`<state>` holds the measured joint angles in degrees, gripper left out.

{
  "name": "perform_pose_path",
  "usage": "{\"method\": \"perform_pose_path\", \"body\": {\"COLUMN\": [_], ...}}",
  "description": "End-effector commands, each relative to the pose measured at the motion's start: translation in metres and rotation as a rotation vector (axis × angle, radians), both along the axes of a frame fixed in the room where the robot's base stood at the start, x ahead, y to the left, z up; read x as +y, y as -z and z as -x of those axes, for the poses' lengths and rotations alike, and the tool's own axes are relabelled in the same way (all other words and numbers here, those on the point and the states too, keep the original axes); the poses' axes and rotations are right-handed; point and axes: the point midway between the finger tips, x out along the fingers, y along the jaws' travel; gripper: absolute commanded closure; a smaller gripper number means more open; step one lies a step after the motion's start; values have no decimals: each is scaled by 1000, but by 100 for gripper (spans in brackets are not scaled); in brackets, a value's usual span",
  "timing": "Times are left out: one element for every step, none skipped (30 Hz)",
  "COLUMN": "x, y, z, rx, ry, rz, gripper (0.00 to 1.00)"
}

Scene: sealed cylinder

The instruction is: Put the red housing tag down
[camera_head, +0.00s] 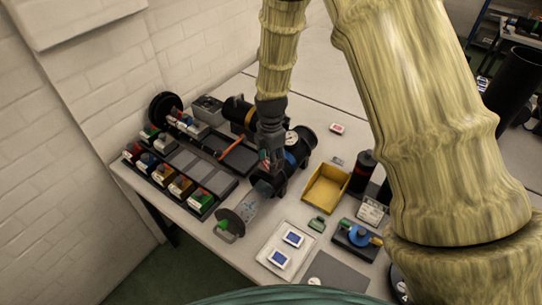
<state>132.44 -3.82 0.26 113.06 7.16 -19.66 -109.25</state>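A small white tag with a red face (337,128) lies flat on the table right of my gripper; I cannot tell whether it is the red housing tag. My gripper (267,158) points down in front of a dark cylinder (300,147) with a round gauge. Small red and green patches show at its fingertips, but I cannot tell whether these are a held tag. The fingers are too small and dark to show whether they are open or shut.
A black rack (182,165) with several coloured blocks is at the left. A clear cylinder (243,209), a yellow bin (325,188), a white tray (272,241) with two blue-faced tags and a blue valve (358,235) stand in front. The back table (335,88) has free room.

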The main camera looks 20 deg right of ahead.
Motion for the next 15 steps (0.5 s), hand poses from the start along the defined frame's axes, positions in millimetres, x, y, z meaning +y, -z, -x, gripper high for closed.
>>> {"method": "perform_pose_path", "body": {"x": [0, 0, 0, 0, 0, 0, 0, 0, 0, 0, 0, 0, 0, 0, 0], "y": [1, 2, 3, 3, 3, 3, 4, 4, 4, 4, 5, 6, 7, 7, 6], "z": [0, 0, 0, 0, 0, 0, 0, 0, 0, 0, 0, 0, 0, 0, 0], "rx": [0, -1, -1, -1, -2, -2, -2, -1, -1, -1, -1, -1, -1, -1, -1], "ry": [0, 0, 0, 0, 0, 0, 0, 0, 0, 0, 0, 0, 0, 0, 0], "rz": [0, 1, 1, 1, 0, 0, 0, 1, 1, 0, 0, 0, 0, 0, 1], "gripper": [65, 65, 65, 65, 65, 65, 65, 65, 65, 65, 65, 65, 65, 65, 45]}}
